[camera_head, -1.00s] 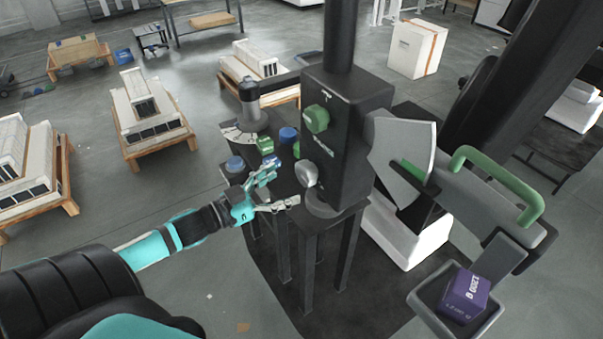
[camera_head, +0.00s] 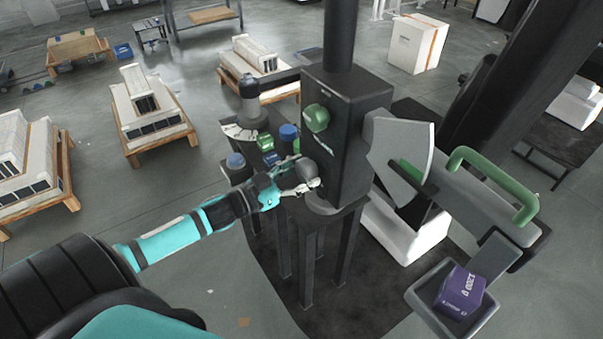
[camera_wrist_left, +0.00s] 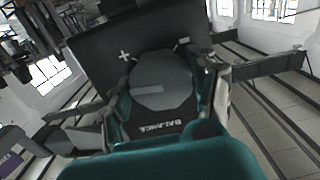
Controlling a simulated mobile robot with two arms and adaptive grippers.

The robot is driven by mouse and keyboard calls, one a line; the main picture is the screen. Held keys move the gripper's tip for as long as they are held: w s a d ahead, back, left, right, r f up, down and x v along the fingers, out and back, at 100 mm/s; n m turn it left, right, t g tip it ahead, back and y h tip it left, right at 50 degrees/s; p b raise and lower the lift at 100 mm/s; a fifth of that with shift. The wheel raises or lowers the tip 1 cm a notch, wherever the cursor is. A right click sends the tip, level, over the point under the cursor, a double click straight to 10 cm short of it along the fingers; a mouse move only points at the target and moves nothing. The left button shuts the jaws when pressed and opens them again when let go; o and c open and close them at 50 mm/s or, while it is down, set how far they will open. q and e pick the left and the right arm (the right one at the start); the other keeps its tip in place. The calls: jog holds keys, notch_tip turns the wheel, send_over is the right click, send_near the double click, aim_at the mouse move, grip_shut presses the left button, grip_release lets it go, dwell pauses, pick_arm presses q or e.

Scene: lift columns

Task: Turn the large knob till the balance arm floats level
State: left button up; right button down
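The large grey knob (camera_head: 306,171) is on the front of the dark column box (camera_head: 350,120). In the left wrist view the knob (camera_wrist_left: 162,82) shows a pale line, with BALANCE lettering below and plus and minus marks above. My left gripper (camera_head: 296,181) is at the knob, one finger on each side; in the left wrist view its fingers (camera_wrist_left: 165,92) stand apart around it. Firm contact cannot be told. The balance arm (camera_head: 490,200) reaches right from the box and slopes down, with a tray (camera_head: 424,303) holding a purple box (camera_head: 461,291). My right gripper is not in view.
A green knob (camera_head: 316,118) sits above the grey one. Blue-topped (camera_head: 289,131) and green pieces (camera_head: 265,142) stand on the bench left of the box. A green handle (camera_head: 500,180) is on the balance arm. Pallets (camera_head: 165,146) stand farther left on open floor.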

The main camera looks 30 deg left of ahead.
pick_arm(q)
jog(key=c, duration=0.5)
jog(key=shift+r+m, duration=0.1)
jog(key=shift+m, duration=0.6)
jog(key=shift+c, duration=0.2)
jog(key=shift+m, duration=0.6)
jog(key=o, duration=1.2)
